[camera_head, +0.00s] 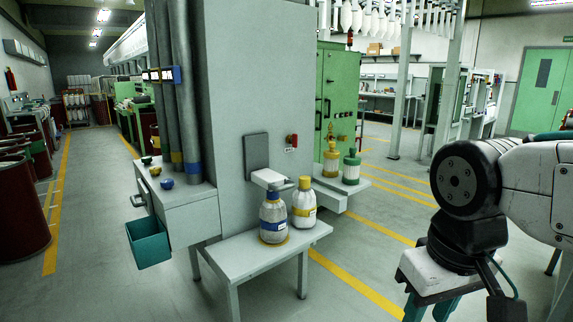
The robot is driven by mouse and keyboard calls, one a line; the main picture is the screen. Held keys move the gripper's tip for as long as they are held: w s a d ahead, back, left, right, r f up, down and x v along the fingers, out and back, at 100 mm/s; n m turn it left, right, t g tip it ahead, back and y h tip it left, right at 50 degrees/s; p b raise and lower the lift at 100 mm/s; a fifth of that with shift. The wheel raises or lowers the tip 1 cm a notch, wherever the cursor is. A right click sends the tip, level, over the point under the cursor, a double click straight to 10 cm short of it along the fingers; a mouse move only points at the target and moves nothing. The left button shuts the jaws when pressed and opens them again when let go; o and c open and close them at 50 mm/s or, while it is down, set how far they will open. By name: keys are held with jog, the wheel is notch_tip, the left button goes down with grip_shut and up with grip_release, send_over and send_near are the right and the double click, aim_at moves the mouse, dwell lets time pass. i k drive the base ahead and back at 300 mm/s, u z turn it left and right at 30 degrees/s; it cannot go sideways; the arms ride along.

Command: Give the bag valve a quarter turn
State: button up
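No part can be clearly identified as the bag valve. A white block (268,177) juts from a grey panel (257,151) on the large grey cabinet (225,90), with a small grey piece beside it above a blue-banded whitish bottle or bag (273,219). A yellow-topped whitish one (304,204) stands to its right, both on a low grey bench. Small yellow fittings (330,132) show on the green cabinet behind. My gripper (431,310) is at the lower right, well apart from all of these; its teal fingers are apart, their tips cut off by the frame.
A red button (292,140) is on the grey cabinet. Floor between bench and arm is clear.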

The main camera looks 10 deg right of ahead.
aim_at(294, 140)
jog(key=z, duration=0.1)
jog(key=i, duration=0.2)
jog(key=u, duration=0.25)
jog(key=k, duration=0.35)
jog(key=z, duration=1.2)
jog(key=i, duration=1.45)
jog(key=u, duration=0.75)
